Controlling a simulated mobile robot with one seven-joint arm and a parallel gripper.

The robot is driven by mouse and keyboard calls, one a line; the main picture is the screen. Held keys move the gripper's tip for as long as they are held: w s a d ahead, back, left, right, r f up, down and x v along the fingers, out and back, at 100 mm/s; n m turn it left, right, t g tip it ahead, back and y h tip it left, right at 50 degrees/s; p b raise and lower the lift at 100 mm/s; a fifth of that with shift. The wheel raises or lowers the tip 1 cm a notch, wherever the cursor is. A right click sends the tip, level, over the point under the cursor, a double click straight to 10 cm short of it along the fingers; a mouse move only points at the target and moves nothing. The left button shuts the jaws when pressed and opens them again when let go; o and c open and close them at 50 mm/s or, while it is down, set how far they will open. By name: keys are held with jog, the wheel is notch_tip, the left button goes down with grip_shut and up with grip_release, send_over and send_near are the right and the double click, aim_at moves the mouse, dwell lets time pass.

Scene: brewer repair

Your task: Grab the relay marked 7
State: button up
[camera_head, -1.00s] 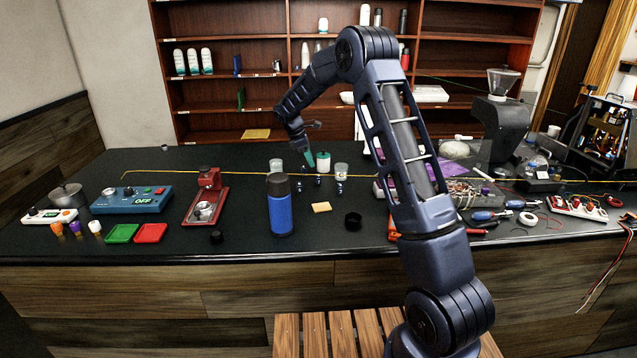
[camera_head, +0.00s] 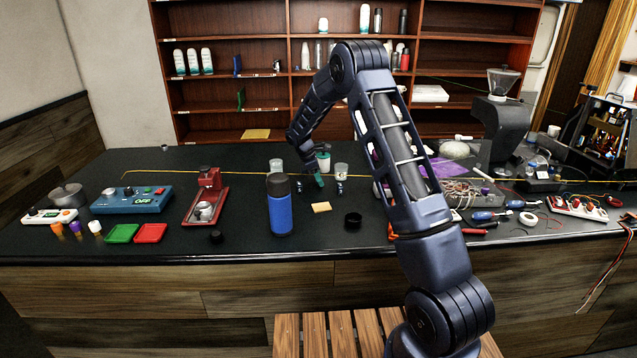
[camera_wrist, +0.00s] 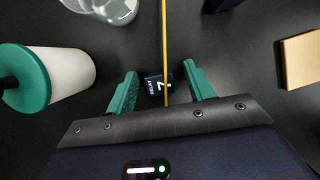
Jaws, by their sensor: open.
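The relay marked 7 (camera_wrist: 158,86) is a small dark block with white lettering. In the wrist view it sits between my gripper's two green fingertips (camera_wrist: 159,80), with a gap on each side. A yellow line runs across the view over or beside it; I cannot tell which. In the head view my gripper (camera_head: 319,180) is low over the counter, and the relay is hidden by the fingers. My gripper is open and empty.
A white jar with a green lid (camera_wrist: 62,76) stands close left of the fingers. A clear glass (camera_wrist: 105,8) is ahead. Another dark block (camera_wrist: 222,4) and a tan sponge-like block (camera_wrist: 300,60) lie to the right. A blue bottle (camera_head: 281,212) stands nearer the counter's front.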

jog(key=c, duration=1)
jog(key=shift+c, duration=0.2)
